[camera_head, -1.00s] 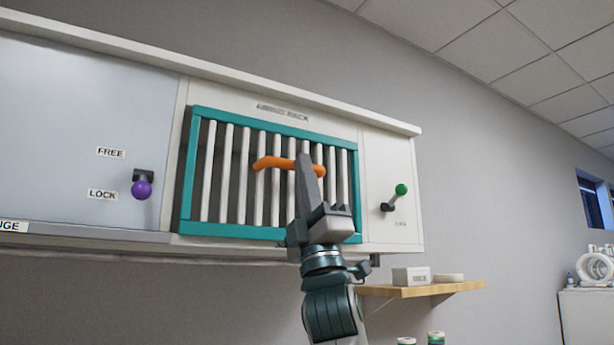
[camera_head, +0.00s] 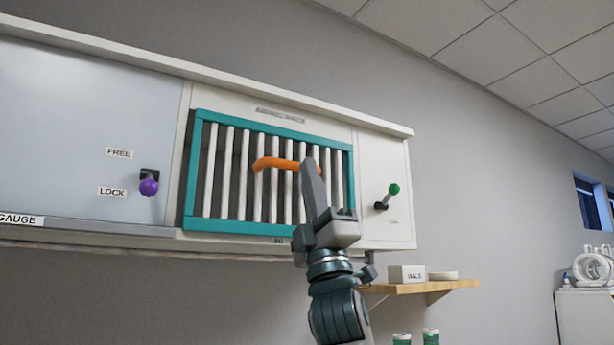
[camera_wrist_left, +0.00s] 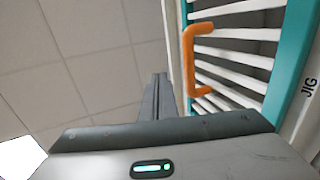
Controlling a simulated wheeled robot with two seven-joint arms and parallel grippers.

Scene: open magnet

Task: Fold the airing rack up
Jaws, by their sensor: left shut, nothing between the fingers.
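The airing rack is a teal frame (camera_head: 240,225) with white bars, standing upright against the white wall unit. It also shows in the left wrist view (camera_wrist_left: 292,65). An orange handle (camera_head: 272,163) crosses its bars at mid-height; in the left wrist view the handle (camera_wrist_left: 189,65) is right of the fingers. My left gripper (camera_head: 312,165) points up in front of the rack, its fingers shut and empty. It overlaps the handle's right end in the head view, but the left wrist view (camera_wrist_left: 160,90) shows a gap between them. My right gripper is not in view.
A purple knob (camera_head: 149,187) sits beside FREE and LOCK labels on the left panel. A green-tipped lever (camera_head: 393,189) is on the right panel. A wooden shelf (camera_head: 430,287) with a small box (camera_head: 406,274) is below right. Open wall lies farther right.

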